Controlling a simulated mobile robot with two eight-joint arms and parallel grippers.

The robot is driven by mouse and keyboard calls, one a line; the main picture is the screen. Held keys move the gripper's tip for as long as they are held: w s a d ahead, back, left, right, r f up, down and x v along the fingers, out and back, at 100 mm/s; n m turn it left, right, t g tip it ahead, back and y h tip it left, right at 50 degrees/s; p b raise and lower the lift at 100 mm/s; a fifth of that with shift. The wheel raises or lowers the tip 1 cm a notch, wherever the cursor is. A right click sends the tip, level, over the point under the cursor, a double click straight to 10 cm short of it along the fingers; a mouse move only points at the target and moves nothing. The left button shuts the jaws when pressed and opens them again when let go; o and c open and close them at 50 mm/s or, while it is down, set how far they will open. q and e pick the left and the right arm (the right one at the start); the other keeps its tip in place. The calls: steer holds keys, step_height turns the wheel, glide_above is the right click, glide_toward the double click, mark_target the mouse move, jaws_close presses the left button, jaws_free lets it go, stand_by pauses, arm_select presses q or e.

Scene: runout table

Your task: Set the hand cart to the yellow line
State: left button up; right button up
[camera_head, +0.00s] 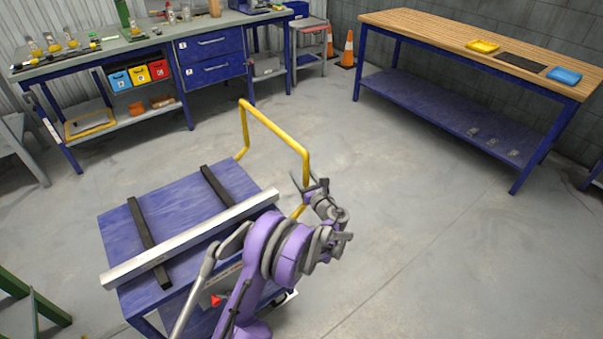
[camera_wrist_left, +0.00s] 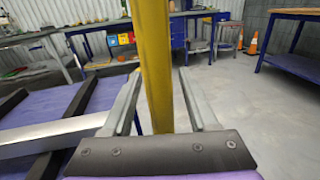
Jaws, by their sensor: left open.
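The hand cart has a blue deck (camera_head: 180,209) and a yellow tube handle (camera_head: 274,128) standing at its far right end. Two black strips (camera_head: 216,187) cross the deck, and a long silver bar (camera_head: 190,239) lies over them. My left gripper (camera_head: 299,183) is at the handle's near upright. In the left wrist view, the yellow upright (camera_wrist_left: 155,60) stands between the two open fingers of the gripper (camera_wrist_left: 157,88), with a visible gap on the left side. No yellow line on the floor shows. My right gripper is out of view.
A blue workbench (camera_head: 210,45) with coloured bins stands along the back left wall. A wood-topped table (camera_head: 430,31) stands at the back right. Orange cones (camera_head: 348,50) stand between them. Green legs (camera_head: 35,295) show at lower left. The grey floor right of the cart is clear.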

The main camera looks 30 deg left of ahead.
arm_select(q)
jaws_close()
stand_by(0.3)
stand_by(1.2)
